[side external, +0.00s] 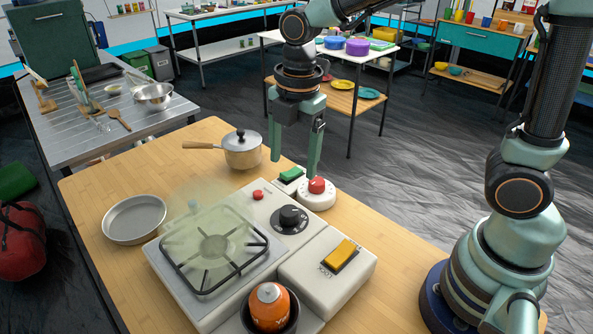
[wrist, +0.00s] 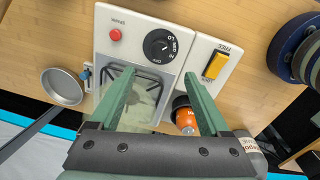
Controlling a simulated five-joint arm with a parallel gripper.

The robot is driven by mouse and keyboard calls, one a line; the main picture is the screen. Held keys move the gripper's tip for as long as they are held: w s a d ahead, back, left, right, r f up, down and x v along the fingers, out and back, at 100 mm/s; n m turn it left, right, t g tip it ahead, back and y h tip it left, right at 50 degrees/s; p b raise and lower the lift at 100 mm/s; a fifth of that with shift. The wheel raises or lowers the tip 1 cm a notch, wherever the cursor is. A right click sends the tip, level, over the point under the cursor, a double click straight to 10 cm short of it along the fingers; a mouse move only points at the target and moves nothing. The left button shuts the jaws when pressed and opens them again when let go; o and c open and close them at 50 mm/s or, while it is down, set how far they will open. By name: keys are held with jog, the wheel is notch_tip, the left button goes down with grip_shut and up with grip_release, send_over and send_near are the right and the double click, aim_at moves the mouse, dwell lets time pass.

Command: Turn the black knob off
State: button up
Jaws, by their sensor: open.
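The black knob (side external: 290,215) sits on the white panel of a stove, right of the burner grate (side external: 214,248). In the wrist view the knob (wrist: 159,44) has printed marks around it, too small to read surely; its exact setting is unclear. A faint yellowish haze hangs over the grate. My gripper (side external: 295,160) is open and empty, fingers pointing down, above and apart from the panel. In the wrist view the knob shows ahead of my fingertips (wrist: 160,80), roughly centred between them.
An orange canister (side external: 269,307) stands in front. A lidded pot (side external: 242,148) and metal pan (side external: 134,219) stand on the wooden table.

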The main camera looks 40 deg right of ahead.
aim_at(289, 211)
jog(key=f, duration=1.2)
jog(key=shift+w+a+f, duration=0.2)
jog(key=shift+w, duration=0.15)
grip_shut()
